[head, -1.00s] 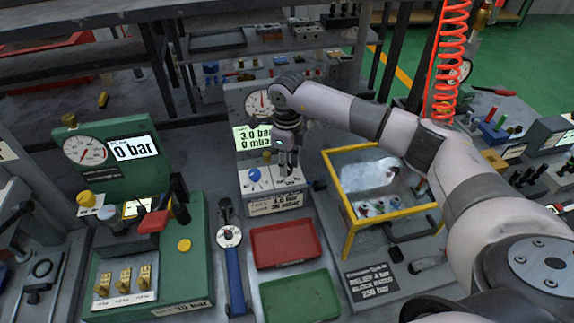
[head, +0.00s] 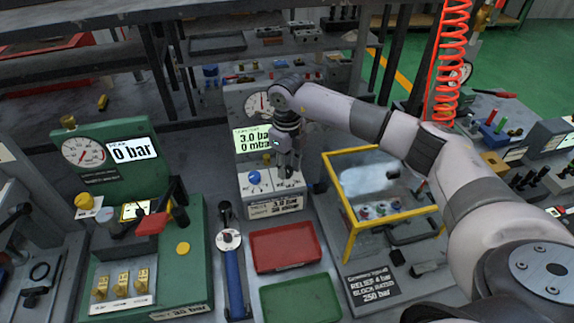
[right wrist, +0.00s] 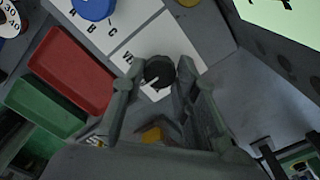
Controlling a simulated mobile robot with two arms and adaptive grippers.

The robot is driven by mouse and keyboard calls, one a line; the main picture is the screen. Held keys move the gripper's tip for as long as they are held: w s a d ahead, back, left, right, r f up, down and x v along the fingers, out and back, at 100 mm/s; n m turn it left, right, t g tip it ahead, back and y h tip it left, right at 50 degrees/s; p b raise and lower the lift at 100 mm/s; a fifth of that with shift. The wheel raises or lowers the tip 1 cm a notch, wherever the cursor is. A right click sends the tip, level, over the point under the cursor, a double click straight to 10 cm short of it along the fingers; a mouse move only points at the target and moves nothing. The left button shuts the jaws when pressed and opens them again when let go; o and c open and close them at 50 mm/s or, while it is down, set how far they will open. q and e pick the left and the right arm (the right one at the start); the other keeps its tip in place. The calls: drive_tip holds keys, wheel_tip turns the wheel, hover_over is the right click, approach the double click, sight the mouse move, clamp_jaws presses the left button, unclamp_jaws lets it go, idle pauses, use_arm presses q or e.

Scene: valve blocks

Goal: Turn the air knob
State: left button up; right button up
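A grey control box (head: 272,204) stands in the middle of the head view with a blue knob (head: 254,177) and a white panel on top. In the right wrist view, a small black knob (right wrist: 159,72) with a white pointer line sits on a white panel, right of the blue knob (right wrist: 92,7). I cannot read which knob is the air one. My right gripper (head: 287,172) points down over the panel's right part and hides the black knob there. In the wrist view its fingers (right wrist: 158,84) are apart, on either side of the black knob; contact is unclear. My left gripper is out of view.
A gauge with a green-white display (head: 254,139) stands behind the box. A red tray (head: 285,270) and a green tray lie in front. A yellow-framed guard (head: 350,235) stands to the right, a green valve block (head: 195,265) to the left.

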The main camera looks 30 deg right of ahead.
sight(287, 169)
drive_tip(key=o, duration=0.5)
drive_tip(key=shift+c, duration=0.2)
wheel_tip(287, 169, up, 12)
idle(0.4)
idle(0.4)
